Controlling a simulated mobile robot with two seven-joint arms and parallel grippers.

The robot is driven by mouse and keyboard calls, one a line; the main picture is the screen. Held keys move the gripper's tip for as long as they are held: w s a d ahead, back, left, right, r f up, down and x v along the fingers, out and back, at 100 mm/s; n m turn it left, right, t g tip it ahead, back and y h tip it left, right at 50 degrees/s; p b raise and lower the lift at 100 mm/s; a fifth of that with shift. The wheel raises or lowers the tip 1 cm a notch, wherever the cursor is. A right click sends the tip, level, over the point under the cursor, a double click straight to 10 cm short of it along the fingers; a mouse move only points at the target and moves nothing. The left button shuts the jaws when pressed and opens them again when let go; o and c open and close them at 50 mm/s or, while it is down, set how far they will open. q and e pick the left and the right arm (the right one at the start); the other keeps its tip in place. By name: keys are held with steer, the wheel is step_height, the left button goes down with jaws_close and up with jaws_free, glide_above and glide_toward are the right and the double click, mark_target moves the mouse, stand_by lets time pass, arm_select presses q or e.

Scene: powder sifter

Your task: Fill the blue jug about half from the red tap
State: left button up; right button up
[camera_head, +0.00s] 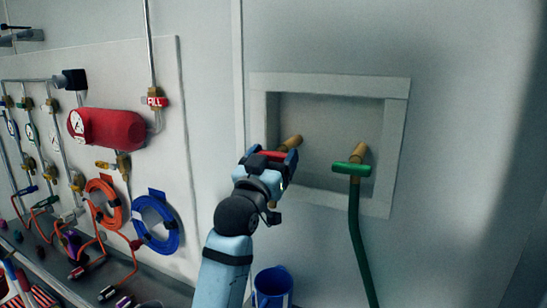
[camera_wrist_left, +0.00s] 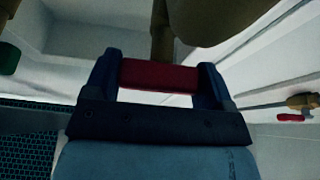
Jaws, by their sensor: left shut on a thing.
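The red tap's brass body (camera_head: 291,142) comes out of a recessed wall box, with its red handle (camera_head: 273,154) at the end. My left gripper (camera_head: 272,160) is shut on the red handle. In the left wrist view the red handle (camera_wrist_left: 160,76) spans the space between the two dark blue fingers, just below the brass tap body (camera_wrist_left: 210,18). The blue jug (camera_head: 272,289) stands low, below my left gripper, its open rim facing up; its lower part is cut off by the frame. I cannot see any water stream or the level in the jug. My right gripper is out of view.
A green-handled tap (camera_head: 352,169) with a green hose (camera_head: 360,235) hanging down is right of the red tap. A panel with a red cylinder (camera_head: 106,128), gauges and orange and blue hose coils (camera_head: 156,222) is at left. Bare wall lies to the right.

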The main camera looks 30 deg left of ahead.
arm_select(q)
steer(key=o, duration=0.9)
steer(key=shift+s+f, duration=0.25)
steer(key=shift+s, duration=0.05)
steer(key=b+v, duration=0.4)
steer(key=v, duration=0.9)
